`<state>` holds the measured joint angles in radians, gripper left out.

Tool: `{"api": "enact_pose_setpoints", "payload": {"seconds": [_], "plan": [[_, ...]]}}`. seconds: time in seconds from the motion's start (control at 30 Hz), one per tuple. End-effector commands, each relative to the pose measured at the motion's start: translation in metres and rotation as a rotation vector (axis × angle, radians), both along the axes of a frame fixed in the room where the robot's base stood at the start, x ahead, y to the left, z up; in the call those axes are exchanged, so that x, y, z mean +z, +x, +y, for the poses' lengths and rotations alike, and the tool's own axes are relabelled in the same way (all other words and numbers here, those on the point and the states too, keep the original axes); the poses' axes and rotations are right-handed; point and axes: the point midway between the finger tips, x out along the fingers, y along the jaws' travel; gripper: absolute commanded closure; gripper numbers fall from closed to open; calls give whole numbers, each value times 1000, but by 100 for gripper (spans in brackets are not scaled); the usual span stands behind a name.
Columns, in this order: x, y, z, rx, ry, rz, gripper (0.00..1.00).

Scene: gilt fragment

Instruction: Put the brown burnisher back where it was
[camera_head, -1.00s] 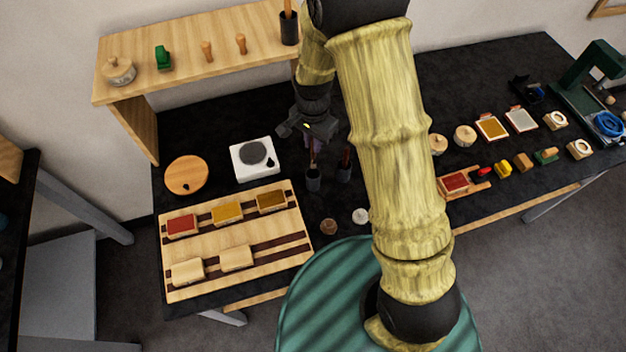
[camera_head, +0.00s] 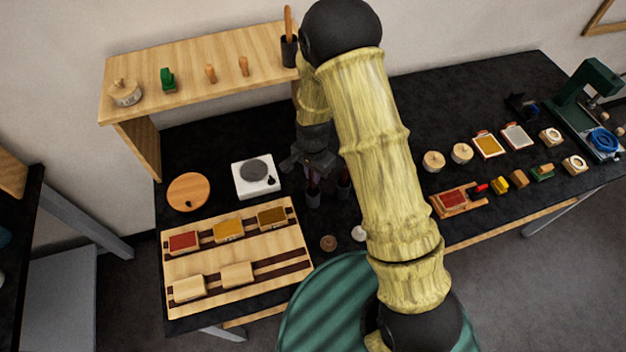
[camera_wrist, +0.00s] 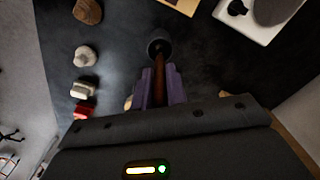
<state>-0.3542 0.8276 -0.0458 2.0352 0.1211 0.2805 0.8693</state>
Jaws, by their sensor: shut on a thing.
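My gripper (camera_head: 314,172) is low over the dark bench, just above a small dark cup (camera_head: 313,198). In the wrist view my purple fingers (camera_wrist: 160,87) are shut on the brown burnisher (camera_wrist: 159,62), a slim shaft. Its far end overlaps the mouth of the dark cup (camera_wrist: 157,46); I cannot tell how deep it reaches. In the head view my gripper mostly hides the burnisher. A second dark cup (camera_head: 343,191) stands close on the right, partly hidden by my arm.
A white scale (camera_head: 256,187) and a wooden tray (camera_head: 207,269) with several blocks lie to the left. A brown knob (camera_head: 328,242) and a pale one (camera_head: 359,233) stand in front. A wooden shelf (camera_head: 190,75) rises behind, bearing a dark cup (camera_head: 289,52) with a brown-handled tool.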

Motion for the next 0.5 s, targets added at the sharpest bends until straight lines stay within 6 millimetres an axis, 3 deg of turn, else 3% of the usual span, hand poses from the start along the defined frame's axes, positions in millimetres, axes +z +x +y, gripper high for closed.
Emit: {"api": "enact_pose_setpoints", "payload": {"seconds": [0.33,0.5], "plan": [[-34,-1,-1,-2,-1,5,100],[-41,0,0,-1,0,1,100]]}}
